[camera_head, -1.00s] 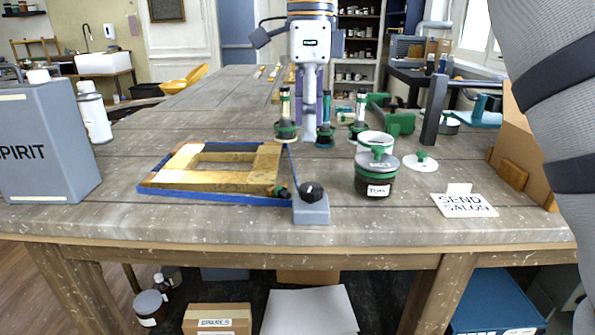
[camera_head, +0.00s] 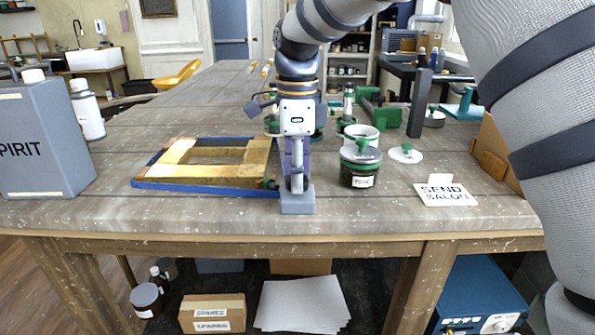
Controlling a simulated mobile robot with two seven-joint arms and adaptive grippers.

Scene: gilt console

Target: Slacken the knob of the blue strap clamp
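The blue strap (camera_head: 208,189) runs around a gilt wooden frame (camera_head: 261,163) lying flat on the bench. The grey-blue clamp block (camera_head: 297,203) sits at the frame's front right corner, near the bench's front edge. My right gripper (camera_head: 296,184) points down right over this block, with its fingers at the block's top. The dark knob is hidden by the fingers. I cannot tell whether they are apart or closed on it. My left gripper is not in view.
A dark jar with a green-knobbed lid (camera_head: 360,166) stands close right of the gripper. A white sign (camera_head: 445,192) stands farther right. A grey spirit can (camera_head: 42,140) and white bottle (camera_head: 88,110) stand left. Green-topped items stand behind the gripper.

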